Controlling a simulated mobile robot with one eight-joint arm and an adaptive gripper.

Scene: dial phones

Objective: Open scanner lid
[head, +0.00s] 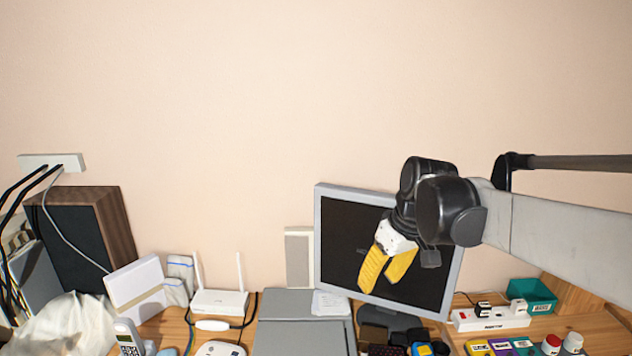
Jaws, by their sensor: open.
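A flat grey device that looks like the scanner (300,335) sits on the desk at the bottom middle of the head view. Its top looks flat and down, and its near part is cut off by the picture's lower edge. My gripper (380,284) has two yellow fingers that point down and stand apart with nothing between them. It is up in the air in front of the monitor, to the right of and above the scanner in the picture, not touching it.
A monitor (338,240) stands behind my gripper. A white router (219,302) is left of the scanner, with a dark speaker (75,240) farther left. The wall above is clear.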

